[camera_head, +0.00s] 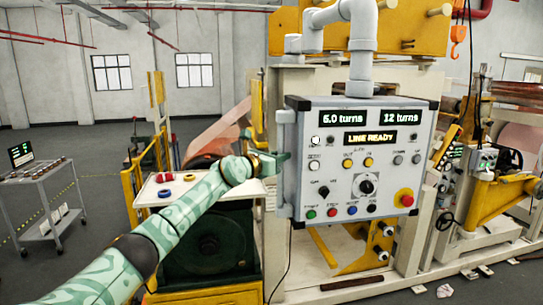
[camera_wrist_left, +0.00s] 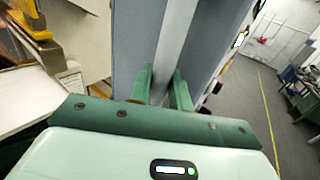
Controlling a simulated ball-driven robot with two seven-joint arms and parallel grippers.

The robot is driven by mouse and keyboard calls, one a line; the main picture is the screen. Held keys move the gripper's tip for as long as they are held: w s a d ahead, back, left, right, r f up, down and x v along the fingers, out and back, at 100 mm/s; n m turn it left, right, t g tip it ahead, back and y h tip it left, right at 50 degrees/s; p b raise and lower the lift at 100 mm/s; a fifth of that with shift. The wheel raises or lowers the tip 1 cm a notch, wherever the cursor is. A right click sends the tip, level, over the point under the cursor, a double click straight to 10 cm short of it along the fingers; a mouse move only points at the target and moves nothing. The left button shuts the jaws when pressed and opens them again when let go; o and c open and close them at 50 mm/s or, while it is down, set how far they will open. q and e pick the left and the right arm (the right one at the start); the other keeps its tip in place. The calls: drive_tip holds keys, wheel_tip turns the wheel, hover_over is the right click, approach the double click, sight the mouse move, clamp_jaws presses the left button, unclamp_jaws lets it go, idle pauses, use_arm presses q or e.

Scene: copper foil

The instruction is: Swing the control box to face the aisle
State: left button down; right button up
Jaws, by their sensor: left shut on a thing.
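The grey control box (camera_head: 350,165) hangs from a grey pipe arm (camera_head: 363,50). Its front, with displays, buttons and a red emergency knob on yellow, faces my head camera, turned slightly right. A pale vertical handle bar (camera_head: 284,185) runs down its left edge. My left gripper (camera_head: 283,157) reaches in from the left and is shut on this bar at about mid-height. In the left wrist view, the green fingers (camera_wrist_left: 163,84) stand on either side of the bar (camera_wrist_left: 177,40), close against the box's grey side. My right gripper is not in view.
A white shelf (camera_head: 180,198) with red and blue rings lies left of the box, beside a yellow frame (camera_head: 131,190). A grey cart (camera_head: 45,195) with a screen stands far left. Machinery (camera_head: 490,195) fills the right. Open floor (camera_head: 90,235) lies between cart and frame.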

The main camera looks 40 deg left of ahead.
use_arm(q)
drive_tip(key=shift+s+d, duration=0.2)
drive_tip(key=shift+d, duration=0.4)
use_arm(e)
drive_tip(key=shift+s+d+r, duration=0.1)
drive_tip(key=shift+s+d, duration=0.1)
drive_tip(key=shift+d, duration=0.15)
use_arm(q)
drive_tip(key=c, duration=1.3)
unclamp_jaws()
drive_tip(key=shift+d, duration=0.15)
drive_tip(key=shift+r, duration=0.1)
drive_tip(key=shift+s+a, duration=0.2)
drive_tip(key=shift+s, duration=0.15)
drive_tip(key=s+b, duration=0.1)
drive_tip(key=s, duration=0.4)
drive_tip(key=s+a+b, duration=0.1)
drive_tip(key=s+b, duration=0.1)
drive_tip(key=s, duration=0.3)
drive_tip(key=s+a+b, duration=0.1)
drive_tip(key=s, duration=0.4)
drive_tip(key=shift+s+a, duration=0.15)
drive_tip(key=shift+s, duration=0.05)
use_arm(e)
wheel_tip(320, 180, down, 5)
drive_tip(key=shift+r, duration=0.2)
